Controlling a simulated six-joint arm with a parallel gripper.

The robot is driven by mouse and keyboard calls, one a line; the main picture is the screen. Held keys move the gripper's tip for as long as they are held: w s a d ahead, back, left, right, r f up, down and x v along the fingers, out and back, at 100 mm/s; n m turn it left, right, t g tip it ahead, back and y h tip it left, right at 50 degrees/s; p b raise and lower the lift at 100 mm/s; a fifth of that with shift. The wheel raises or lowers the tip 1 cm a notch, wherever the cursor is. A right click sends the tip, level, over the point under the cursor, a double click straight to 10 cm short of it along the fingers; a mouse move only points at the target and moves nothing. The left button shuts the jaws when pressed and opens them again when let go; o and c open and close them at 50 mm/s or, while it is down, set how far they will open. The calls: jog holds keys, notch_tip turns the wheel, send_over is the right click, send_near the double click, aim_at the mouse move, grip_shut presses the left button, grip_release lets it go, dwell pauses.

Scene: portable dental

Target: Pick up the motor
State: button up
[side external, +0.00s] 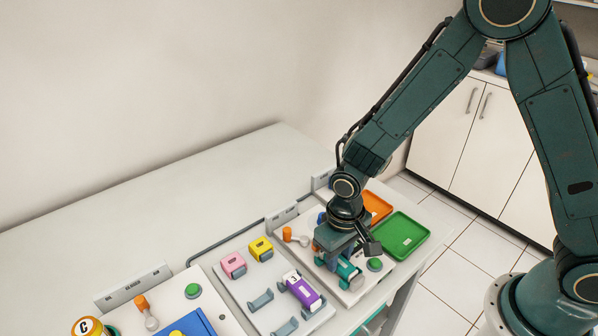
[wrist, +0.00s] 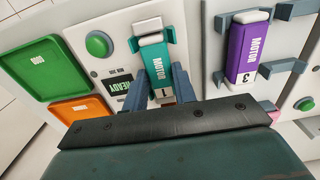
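A teal motor (wrist: 157,68) labelled "MOTOR 1" sits in a grey cradle in the wrist view, on a white station panel. In the side view the same teal motor (side external: 350,274) is partly hidden by my gripper. My gripper (wrist: 165,85) is directly over it, with one finger on each side of its lower end and the fingers apart. I cannot tell whether the fingers touch it. A purple motor (wrist: 247,55) labelled "MOTOR 3" lies in another cradle to the right, and also shows in the side view (side external: 302,290).
A green tray (side external: 402,236) and an orange tray (side external: 377,207) lie beyond the panel. A green button (wrist: 98,44) is beside the teal motor. A pink block (side external: 233,265) and a yellow block (side external: 261,248) stand on the neighbouring panel. The rear tabletop is clear.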

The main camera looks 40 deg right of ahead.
jog(key=shift+c, duration=0.8)
jog(key=shift+r, duration=0.1)
notch_tip(320, 180, up, 20)
jog(key=shift+w, duration=0.1)
dwell(0.7)
jog(key=w+d+f+m, duration=0.4)
jog(key=d+f+m, duration=0.3)
jog(key=d+m, duration=0.2)
jog(key=w+d+f+m, duration=0.5)
jog(key=d+f+m, duration=0.3)
jog(key=d+m, duration=0.1)
jog(key=shift+d+f, duration=0.25)
jog(key=shift+d, duration=0.45)
jog(key=shift+f, duration=0.15)
jog(key=shift+f, duration=3.4)
